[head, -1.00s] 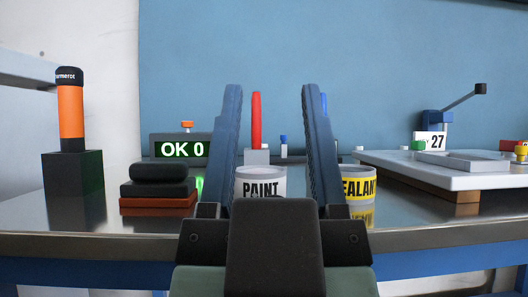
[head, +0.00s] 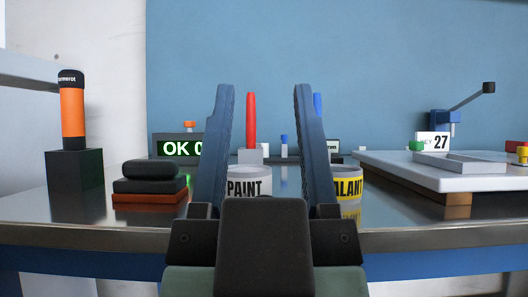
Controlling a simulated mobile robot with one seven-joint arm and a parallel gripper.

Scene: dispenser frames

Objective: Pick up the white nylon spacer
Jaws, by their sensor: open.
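I cannot pick out the white nylon spacer with certainty. A tiny pale piece (head: 362,149) shows at the back, just behind the left end of the white slab, but it is too small to identify. My gripper (head: 264,91) is open and empty in the middle of the head view, its two long blue-grey fingers upright and wide apart. The fingers cover parts of the display, the tins and the things at the back of the table.
A PAINT tin (head: 249,181) and a yellow SEALANT tin (head: 349,184) stand beyond my gripper. A display (head: 178,148) and stacked dark pads (head: 150,185) are left, near an orange cylinder (head: 73,115) on a black block. A raised white slab (head: 400,168) holds a grey tray (head: 462,163) right.

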